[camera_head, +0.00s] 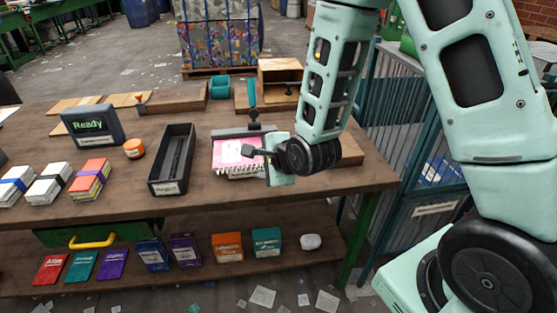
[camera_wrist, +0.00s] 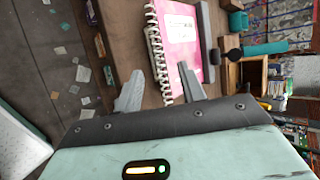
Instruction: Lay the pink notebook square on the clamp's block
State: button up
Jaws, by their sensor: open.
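The pink notebook (camera_head: 230,154), with a white label and a white spiral binding along its front edge, lies at the clamp in the middle of the bench. It also shows in the wrist view (camera_wrist: 183,42), just beyond my fingertips. The clamp has a dark bar (camera_head: 232,132) along the notebook's back edge and an upright teal handle (camera_head: 252,93). The block is mostly hidden, so I cannot tell how squarely the notebook sits on it. My gripper (camera_wrist: 162,82) is open and empty, beside the notebook's right side; its right finger in the wrist view is close to the notebook.
A long black tray (camera_head: 172,160) stands left of the notebook, with an orange jar (camera_head: 133,148) and a Ready screen (camera_head: 92,125) beyond. Banded stacks (camera_head: 90,180) lie at far left. An open wooden box (camera_head: 280,80) stands behind the clamp. Boxes fill the lower shelf.

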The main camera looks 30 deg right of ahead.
jog(key=p+v, duration=0.8)
jog(key=p, duration=1)
jog(key=shift+s+r+p, duration=0.2)
jog(key=shift+p, duration=0.15)
